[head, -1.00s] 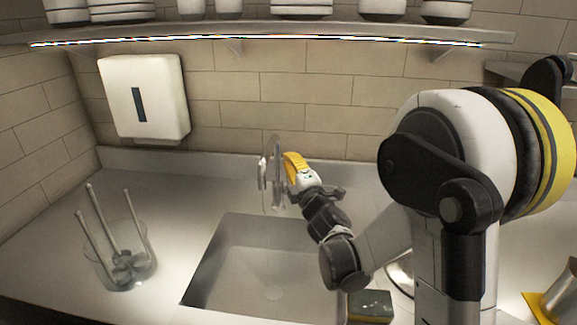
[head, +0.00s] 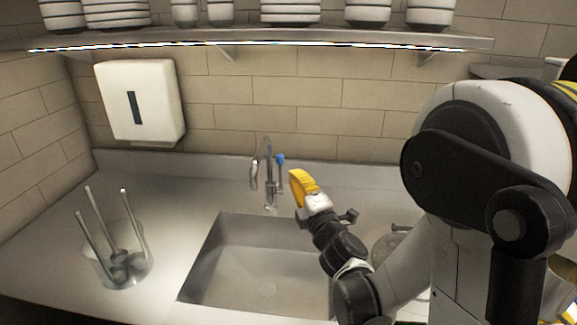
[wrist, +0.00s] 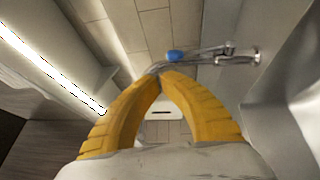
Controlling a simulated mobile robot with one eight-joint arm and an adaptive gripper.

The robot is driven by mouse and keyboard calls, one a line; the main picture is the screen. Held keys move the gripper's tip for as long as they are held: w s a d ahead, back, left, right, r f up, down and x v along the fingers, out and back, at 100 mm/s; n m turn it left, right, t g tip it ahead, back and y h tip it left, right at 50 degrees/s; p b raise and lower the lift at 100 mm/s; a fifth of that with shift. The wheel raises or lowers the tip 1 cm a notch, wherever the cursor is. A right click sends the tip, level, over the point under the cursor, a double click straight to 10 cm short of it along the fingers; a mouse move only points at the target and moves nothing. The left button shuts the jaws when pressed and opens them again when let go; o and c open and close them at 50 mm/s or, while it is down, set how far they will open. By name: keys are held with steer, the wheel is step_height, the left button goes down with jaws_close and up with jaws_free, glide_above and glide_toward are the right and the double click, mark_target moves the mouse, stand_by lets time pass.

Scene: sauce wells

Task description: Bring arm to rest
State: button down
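My gripper (head: 297,176) has yellow fingers and hangs above the back right part of the sink (head: 262,275), just right of the tap. In the wrist view, the two fingers of my gripper (wrist: 160,76) curve in and meet at their tips, with nothing between them. My arm reaches in from the right side of the head view, bent at the elbow. The tap (head: 268,180), with a blue-tipped lever, stands at the sink's back edge. The tap (wrist: 225,55) also shows beyond the fingertips in the wrist view, apart from them as far as I can tell.
A clear container (head: 118,258) with several ladles stands left of the sink. A white dispenser (head: 140,100) hangs on the wall. A lit shelf (head: 240,43) with stacked dishes runs above. The counter (head: 175,190) behind the container is clear.

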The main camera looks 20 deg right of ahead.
steer(key=s+d+m+g+h, duration=0.55)
steer(key=s+m, duration=0.45)
steer(key=m, duration=0.3)
steer(key=s+a+f+m+g+y, duration=0.2)
steer(key=s+a+f+m+g, duration=0.1)
steer(key=s, duration=0.5)
steer(key=s+a+f+m+g+y, duration=0.2)
steer(key=s+a+f+m+g, duration=0.1)
steer(key=s, duration=0.6)
steer(key=shift+a+m, duration=0.3)
steer(key=shift+s+g, duration=0.1)
steer(key=shift+g, duration=0.15)
